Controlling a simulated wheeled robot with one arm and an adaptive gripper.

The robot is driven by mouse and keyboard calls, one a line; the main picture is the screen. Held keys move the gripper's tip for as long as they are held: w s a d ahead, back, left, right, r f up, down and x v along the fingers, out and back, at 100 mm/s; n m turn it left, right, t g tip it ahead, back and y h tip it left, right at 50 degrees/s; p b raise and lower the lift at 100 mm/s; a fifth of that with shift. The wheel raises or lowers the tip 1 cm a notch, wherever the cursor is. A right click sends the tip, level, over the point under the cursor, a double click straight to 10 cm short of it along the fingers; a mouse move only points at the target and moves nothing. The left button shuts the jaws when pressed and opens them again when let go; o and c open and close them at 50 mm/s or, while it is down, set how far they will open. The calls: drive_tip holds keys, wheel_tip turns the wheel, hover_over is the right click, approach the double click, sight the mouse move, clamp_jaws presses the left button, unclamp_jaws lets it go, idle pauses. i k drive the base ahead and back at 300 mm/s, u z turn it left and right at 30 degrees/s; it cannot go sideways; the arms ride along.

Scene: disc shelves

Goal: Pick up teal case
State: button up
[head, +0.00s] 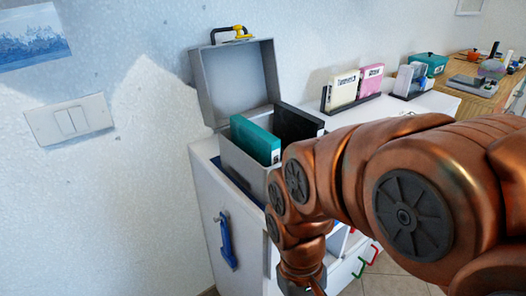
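The teal case (255,139) stands upright in an open grey box (246,166) on the white cabinet, with its upper part above the rim. A black case (297,122) stands beside it to the right in the same box. My copper arm passes in front of the box's right side and bends down. The dark start of my gripper (302,285) is at the bottom edge, below and apart from the teal case. Its fingers are cut off or hidden, so I cannot tell whether it is open.
The box's raised lid (236,82) with a yellow-and-black handle leans at the wall. A cream case (343,88) and a pink case (371,83) stand in a black holder to the right. A teal container (429,63) sits farther back. The cabinet has a blue handle (226,240).

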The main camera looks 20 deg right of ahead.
sight(262, 146)
drive_tip(key=u, duration=2.95)
drive_tip(key=k, duration=1.95)
drive_tip(key=u, duration=0.95)
